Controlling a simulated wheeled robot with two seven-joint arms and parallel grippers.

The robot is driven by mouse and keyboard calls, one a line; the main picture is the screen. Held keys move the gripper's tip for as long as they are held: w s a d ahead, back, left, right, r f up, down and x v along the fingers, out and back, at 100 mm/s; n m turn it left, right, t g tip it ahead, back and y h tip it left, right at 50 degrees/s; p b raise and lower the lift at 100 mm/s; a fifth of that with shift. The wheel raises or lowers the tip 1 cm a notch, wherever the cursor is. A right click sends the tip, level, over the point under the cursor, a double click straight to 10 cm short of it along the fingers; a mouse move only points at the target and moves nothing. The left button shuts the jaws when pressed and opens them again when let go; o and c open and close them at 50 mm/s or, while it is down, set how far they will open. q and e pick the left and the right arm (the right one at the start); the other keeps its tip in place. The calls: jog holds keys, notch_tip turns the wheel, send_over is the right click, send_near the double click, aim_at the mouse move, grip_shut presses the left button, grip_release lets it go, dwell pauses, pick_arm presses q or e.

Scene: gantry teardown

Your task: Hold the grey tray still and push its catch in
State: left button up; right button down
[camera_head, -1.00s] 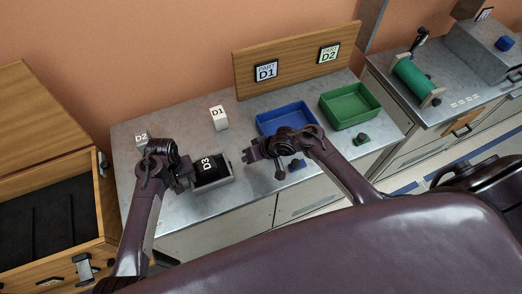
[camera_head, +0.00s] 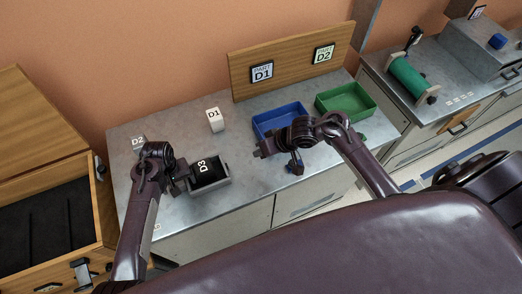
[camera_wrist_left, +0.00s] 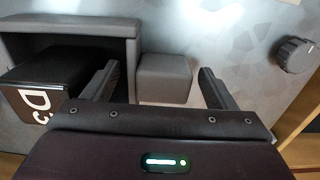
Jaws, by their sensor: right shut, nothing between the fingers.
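The grey tray (camera_head: 222,183) stands on the metal bench with a black block marked D3 (camera_head: 207,172) in it. The tray (camera_wrist_left: 75,24) and the D3 block (camera_wrist_left: 48,85) are at the left of the left wrist view. My left gripper (camera_head: 183,186) is at the tray's left end. Its fingers are open, with a small grey block (camera_wrist_left: 165,78) between them and a gap on each side. I cannot tell whether that block is part of the tray. My right gripper (camera_head: 259,152) is shut and empty, right of the tray and apart from it. I cannot make out the catch.
White blocks marked D1 (camera_head: 215,120) and D2 (camera_head: 138,143) stand behind the tray. A blue bin (camera_head: 265,124) and green bin (camera_head: 345,101) are to the right. A dark knob (camera_wrist_left: 295,54) is right of my left gripper. An open wooden drawer (camera_head: 45,215) is at left.

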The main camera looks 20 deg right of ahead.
pick_arm(q)
jog(key=shift+o, duration=0.2)
jog(key=shift+r, duration=0.15)
notch_tip(320, 180, up, 12)
dwell(0.4)
